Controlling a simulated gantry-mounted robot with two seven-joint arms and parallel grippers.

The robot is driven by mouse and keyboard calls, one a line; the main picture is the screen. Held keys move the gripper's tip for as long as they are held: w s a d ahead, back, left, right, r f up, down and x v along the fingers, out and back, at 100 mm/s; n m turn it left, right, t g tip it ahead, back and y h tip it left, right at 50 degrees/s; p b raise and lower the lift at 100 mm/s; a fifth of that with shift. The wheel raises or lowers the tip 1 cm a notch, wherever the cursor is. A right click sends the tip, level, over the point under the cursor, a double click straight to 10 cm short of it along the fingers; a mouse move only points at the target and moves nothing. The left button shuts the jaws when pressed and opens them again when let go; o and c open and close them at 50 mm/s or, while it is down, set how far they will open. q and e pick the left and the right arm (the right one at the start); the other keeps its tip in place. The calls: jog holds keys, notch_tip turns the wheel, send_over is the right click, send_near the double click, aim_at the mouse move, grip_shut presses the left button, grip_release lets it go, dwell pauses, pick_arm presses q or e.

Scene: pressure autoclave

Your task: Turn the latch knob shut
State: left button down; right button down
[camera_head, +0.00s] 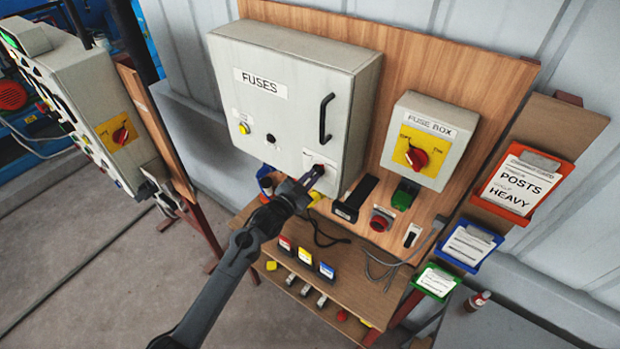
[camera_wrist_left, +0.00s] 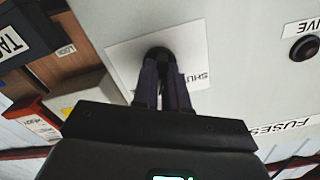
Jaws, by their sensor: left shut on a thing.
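The large grey fuse cabinet (camera_head: 270,100) is mounted on the wooden board, its door closed. The small dark latch knob (camera_head: 319,167) sits on a white label at the door's lower right. In the left wrist view the black knob (camera_wrist_left: 160,54) shows between the fingertips, over a white label (camera_wrist_left: 200,40) with "SHU" partly readable. My left gripper (camera_head: 313,176) is at the knob and shut on it; it also shows in the left wrist view (camera_wrist_left: 164,72). The fingers hide much of the knob, so its angle cannot be told. My right gripper is not in view.
A black door handle (camera_head: 325,118) stands out above the knob. A smaller fuse box (camera_head: 430,140) with a red switch is to the right. A shelf (camera_head: 330,255) with small switches lies below my left arm. Another grey panel (camera_head: 95,110) stands at the left.

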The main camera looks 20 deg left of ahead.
pick_arm(q)
jog(key=n, duration=0.3)
jog(key=shift+n, duration=0.4)
jog(key=n+p, duration=0.1)
jog(key=n, duration=0.2)
jog(key=shift+n, duration=0.3)
jog(key=n, duration=0.3)
jog(key=shift+n+p, duration=0.3)
jog(key=shift+d+n+p, duration=0.1)
jog(key=shift+n+p, duration=0.3)
jog(key=shift+n, duration=1.2)
jog(key=c, duration=1.2)
grip_release()
jog(key=shift+o, duration=0.2)
jog(key=shift+s, duration=0.15)
